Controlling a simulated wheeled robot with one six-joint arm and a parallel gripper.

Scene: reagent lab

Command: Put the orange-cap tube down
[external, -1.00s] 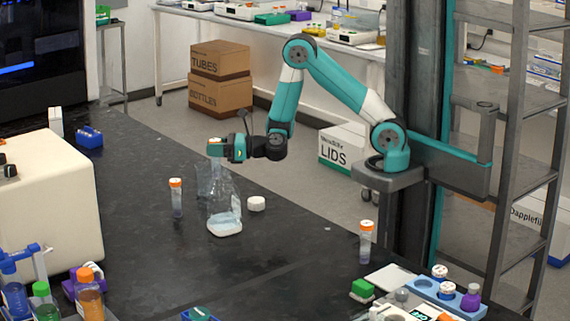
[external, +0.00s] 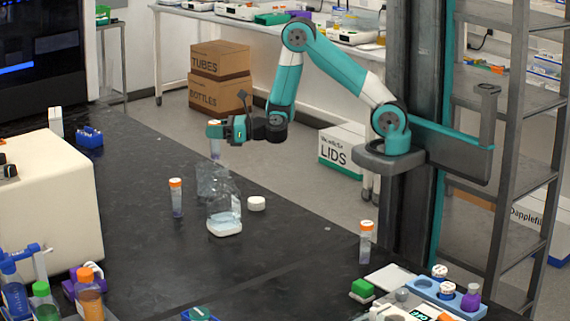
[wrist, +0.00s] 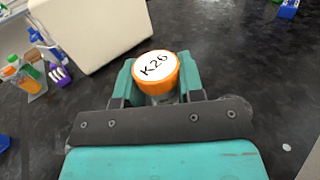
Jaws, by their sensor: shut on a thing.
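My gripper (external: 215,131) is shut on an orange-cap tube (external: 214,148) and holds it upright, high above the black bench. In the wrist view the orange cap (wrist: 157,70), marked K26 on its white top, sits between the teal fingers (wrist: 157,85). The tube's lower body is hidden there by the cap. Two other orange-cap tubes stand on the bench, one (external: 176,199) left of the clear bottle and one (external: 366,243) near the right edge.
A clear bottle (external: 224,212) and other clear ware (external: 207,181) stand below my gripper. A white lid (external: 256,203) lies beside them. A white machine (external: 50,200) is on the left. A blue rack (external: 448,296) is at the front right.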

